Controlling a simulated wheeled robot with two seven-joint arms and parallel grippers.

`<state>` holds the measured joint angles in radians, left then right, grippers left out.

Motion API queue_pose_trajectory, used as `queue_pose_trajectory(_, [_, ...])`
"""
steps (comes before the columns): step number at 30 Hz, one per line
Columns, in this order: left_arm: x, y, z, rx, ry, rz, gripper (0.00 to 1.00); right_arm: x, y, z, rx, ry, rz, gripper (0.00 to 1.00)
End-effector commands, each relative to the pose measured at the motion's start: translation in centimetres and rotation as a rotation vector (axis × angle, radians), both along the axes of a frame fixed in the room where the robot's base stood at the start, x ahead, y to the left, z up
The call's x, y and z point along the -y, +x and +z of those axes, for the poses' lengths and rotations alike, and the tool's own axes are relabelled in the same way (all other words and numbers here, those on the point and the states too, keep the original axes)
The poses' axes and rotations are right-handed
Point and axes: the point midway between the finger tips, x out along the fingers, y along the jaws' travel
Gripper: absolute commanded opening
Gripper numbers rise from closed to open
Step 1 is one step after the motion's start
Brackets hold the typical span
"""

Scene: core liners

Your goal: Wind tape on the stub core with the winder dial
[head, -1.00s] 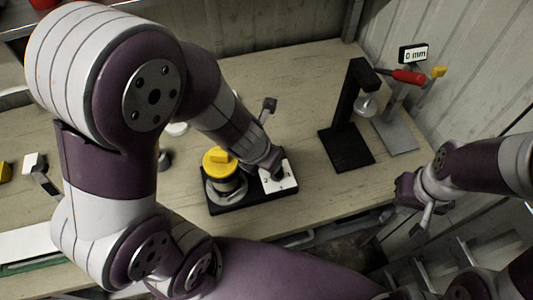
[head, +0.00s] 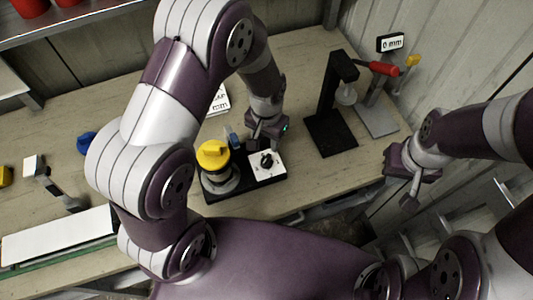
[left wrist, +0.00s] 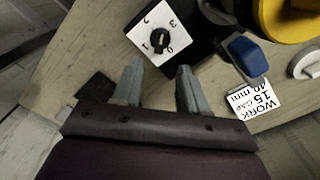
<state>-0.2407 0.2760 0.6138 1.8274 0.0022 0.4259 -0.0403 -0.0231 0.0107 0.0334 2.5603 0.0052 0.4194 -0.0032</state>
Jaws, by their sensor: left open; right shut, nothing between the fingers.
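The winder has a black base (head: 238,188) with a yellow-capped spindle (head: 213,155) and a white dial plate (head: 276,172) with a black knob (head: 266,159). The left wrist view shows the knob (left wrist: 160,40) with numbers 0 to 3 around it; its exact setting I cannot tell. My left gripper (left wrist: 160,66) is open and empty, its fingers pointing at the dial plate and apart from the knob. In the head view it is just behind the dial. A blue piece (left wrist: 246,54) stands beside the spindle. I cannot make out the stub core. My right gripper (head: 409,195) is shut and empty at the right.
A card reading WORK CAP 15, 40 mm (left wrist: 258,100) lies behind the winder. A black stand (head: 332,110), a red handle (head: 380,68) and a "0 mm" display (head: 390,42) stand at the right. A blue object (head: 86,142) and a white board (head: 60,235) are at the left.

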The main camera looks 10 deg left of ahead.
Motion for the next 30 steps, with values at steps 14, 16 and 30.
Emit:
queue_pose_trajectory(14, [0.0,0.0,-9.2,0.0,0.001,-0.004,0.43,0.0,0.0,2.0,0.0,0.0,0.0,0.0])
queue_pose_trajectory(16, [0.0,0.0,-9.5,0.001,0.001,-0.004,0.43,0.0,0.0,2.0,0.0,0.0,0.0,0.0])
queue_pose_trajectory(30, [0.0,0.0,-9.7,0.002,0.0,-0.005,0.0,0.0,0.0,2.0,0.0,0.0,0.0,0.0])
